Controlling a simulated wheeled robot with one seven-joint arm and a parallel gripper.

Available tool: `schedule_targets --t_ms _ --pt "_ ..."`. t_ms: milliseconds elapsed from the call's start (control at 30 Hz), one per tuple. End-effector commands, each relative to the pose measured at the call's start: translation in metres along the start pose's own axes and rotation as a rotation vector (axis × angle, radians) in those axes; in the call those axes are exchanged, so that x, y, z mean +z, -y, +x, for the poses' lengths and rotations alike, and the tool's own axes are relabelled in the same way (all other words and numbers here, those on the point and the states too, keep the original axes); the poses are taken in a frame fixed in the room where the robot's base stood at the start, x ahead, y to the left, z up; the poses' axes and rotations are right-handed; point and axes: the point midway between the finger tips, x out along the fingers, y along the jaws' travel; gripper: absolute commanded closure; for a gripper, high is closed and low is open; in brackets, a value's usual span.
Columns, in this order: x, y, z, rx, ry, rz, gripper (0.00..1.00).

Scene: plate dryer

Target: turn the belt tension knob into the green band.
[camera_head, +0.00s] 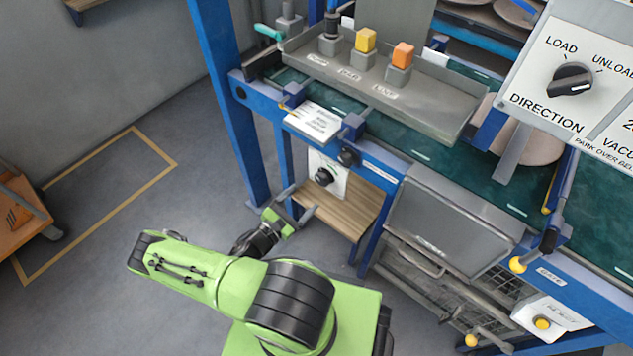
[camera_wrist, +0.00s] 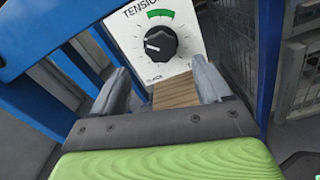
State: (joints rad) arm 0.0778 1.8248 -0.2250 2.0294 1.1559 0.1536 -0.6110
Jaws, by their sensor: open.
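The belt tension knob (camera_wrist: 160,43) is round and black, on a white dial plate (camera_wrist: 186,18) marked TENSION in the wrist view. Its white pointer line points left. The green band (camera_wrist: 158,14) is at the top of the dial, clockwise from the pointer. In the head view the knob (camera_head: 324,176) sits on its white plate (camera_head: 340,187) below the belt frame. My gripper (camera_wrist: 162,85) is open and empty, its fingers apart with the knob beyond and between them in the picture. It also shows in the head view (camera_head: 302,207), left of and below the knob, apart from it.
A wooden shelf (camera_head: 345,208) lies just below the dial plate. A blue post (camera_head: 232,110) stands left of it and a grey box (camera_head: 450,220) right.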

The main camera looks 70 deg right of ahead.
Motion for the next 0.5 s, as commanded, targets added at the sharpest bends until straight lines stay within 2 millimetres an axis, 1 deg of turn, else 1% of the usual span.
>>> schedule_targets --t_ms 33,100,200,300,400,500 --pt "-0.001 0.003 0.013 -0.006 0.003 0.000 0.23" --pt "-0.002 0.002 0.031 -0.006 0.002 0.002 0.23" --pt "-0.002 0.002 0.055 -0.006 0.002 0.003 0.23" --pt "-0.002 0.001 0.072 -0.003 0.000 0.002 0.23" --pt "-0.001 0.001 0.083 -0.002 0.000 0.003 0.23" --pt "-0.001 0.000 0.087 0.000 -0.001 0.001 0.23"
